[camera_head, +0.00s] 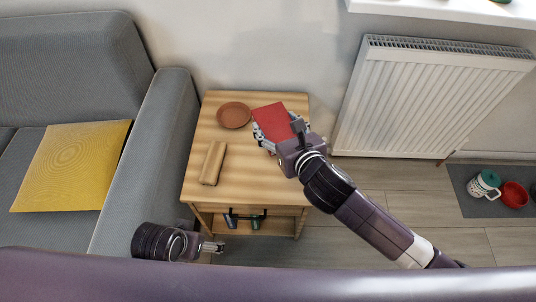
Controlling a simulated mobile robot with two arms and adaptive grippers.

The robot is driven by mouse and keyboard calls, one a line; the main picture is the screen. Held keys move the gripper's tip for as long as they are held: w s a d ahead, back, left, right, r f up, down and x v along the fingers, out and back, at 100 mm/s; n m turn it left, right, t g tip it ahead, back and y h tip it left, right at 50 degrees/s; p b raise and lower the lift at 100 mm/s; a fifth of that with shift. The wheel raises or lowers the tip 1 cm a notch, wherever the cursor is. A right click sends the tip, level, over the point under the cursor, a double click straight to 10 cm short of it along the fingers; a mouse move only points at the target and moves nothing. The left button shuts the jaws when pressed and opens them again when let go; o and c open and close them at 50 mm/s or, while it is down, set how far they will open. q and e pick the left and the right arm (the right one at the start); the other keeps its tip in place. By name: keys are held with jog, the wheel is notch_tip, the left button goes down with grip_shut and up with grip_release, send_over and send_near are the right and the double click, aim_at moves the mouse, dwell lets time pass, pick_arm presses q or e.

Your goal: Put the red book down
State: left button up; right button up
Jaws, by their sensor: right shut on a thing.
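The red book (272,121) is at the back right of a small wooden side table (243,160). My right gripper (268,142) is shut on the near edge of the book. Whether the book touches the tabletop or is held just above it, I cannot tell. My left gripper (214,246) is low in front of the table's left side, apart from the book. Its fingers are small in the picture, and I cannot tell whether they are open.
A brown plate (234,115) and a tan roll-shaped object (213,163) lie on the table. Cups (231,219) stand on its lower shelf. A grey sofa (150,150) is at left, a white radiator (425,100) at right. Mugs and bowls (485,184) sit on a floor mat.

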pick_arm(q)
jog(key=b+v, duration=0.1)
jog(key=v, duration=0.4)
pick_arm(e)
notch_tip(320, 180, down, 4)
jog(key=b, duration=0.5)
send_over(275, 165)
notch_tip(275, 165, down, 10)
jog(key=shift+r, duration=0.2)
jog(key=shift+f, duration=0.2)
pick_arm(q)
jog(key=w+d+r+t+h, duration=0.1)
jog(key=w+d+r+t, duration=0.2)
jog(key=w, duration=0.6)
jog(key=w+d+r+t+h+b, duration=0.1)
jog(key=w+d+r+t+h, duration=0.1)
jog(key=w+r+t, duration=0.6)
jog(key=shift+w+d+r+m, duration=0.3)
jog(key=shift+w+d+r, duration=0.35)
jog(key=shift+r, duration=0.3)
pick_arm(e)
notch_tip(275, 165, down, 4)
jog(key=shift+r, duration=0.15)
jog(key=o, duration=1.3)
pick_arm(q)
jog(key=shift+r+t, duration=0.1)
jog(key=shift+t, duration=0.2)
